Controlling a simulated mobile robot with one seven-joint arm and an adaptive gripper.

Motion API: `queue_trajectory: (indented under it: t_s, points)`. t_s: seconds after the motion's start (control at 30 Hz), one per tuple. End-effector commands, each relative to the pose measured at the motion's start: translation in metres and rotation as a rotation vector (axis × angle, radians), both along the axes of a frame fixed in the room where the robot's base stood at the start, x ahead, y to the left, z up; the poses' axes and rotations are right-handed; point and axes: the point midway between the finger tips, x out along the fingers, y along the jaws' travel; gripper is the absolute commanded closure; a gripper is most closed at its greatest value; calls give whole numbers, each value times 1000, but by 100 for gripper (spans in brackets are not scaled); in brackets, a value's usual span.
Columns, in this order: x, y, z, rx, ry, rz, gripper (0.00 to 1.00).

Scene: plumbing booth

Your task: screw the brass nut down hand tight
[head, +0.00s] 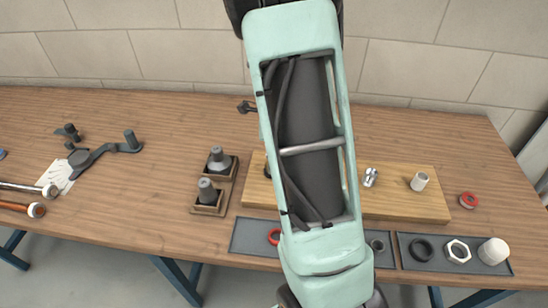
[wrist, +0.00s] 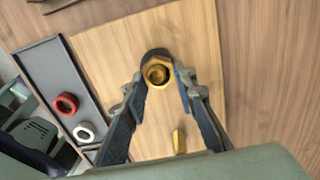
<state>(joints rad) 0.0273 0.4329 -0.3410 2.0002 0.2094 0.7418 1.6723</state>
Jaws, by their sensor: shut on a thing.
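The brass nut (wrist: 153,61) shows in the wrist view, with a hollow brass end (wrist: 157,75) at its middle. A dark round part shows behind its upper edge. My gripper (wrist: 160,80) has one finger on each side of the nut, shut on it near the fingertips. The nut is over the pale wooden board (wrist: 205,45); how far it sits down on its thread cannot be told. In the head view my arm hides the nut and the gripper.
A second brass piece (wrist: 178,140) stands between my fingers' bases in the picture. A metal fitting (head: 370,177) and white cylinder (head: 420,182) stand on the board's right part.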

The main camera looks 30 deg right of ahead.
Motion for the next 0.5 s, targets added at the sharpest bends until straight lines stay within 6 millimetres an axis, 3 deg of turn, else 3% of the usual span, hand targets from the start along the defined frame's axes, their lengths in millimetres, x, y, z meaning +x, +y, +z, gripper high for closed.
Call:
queue_trajectory:
  t_s: [0.5]
  points:
    - [0, 1, 1, 0, 0, -173, 99]
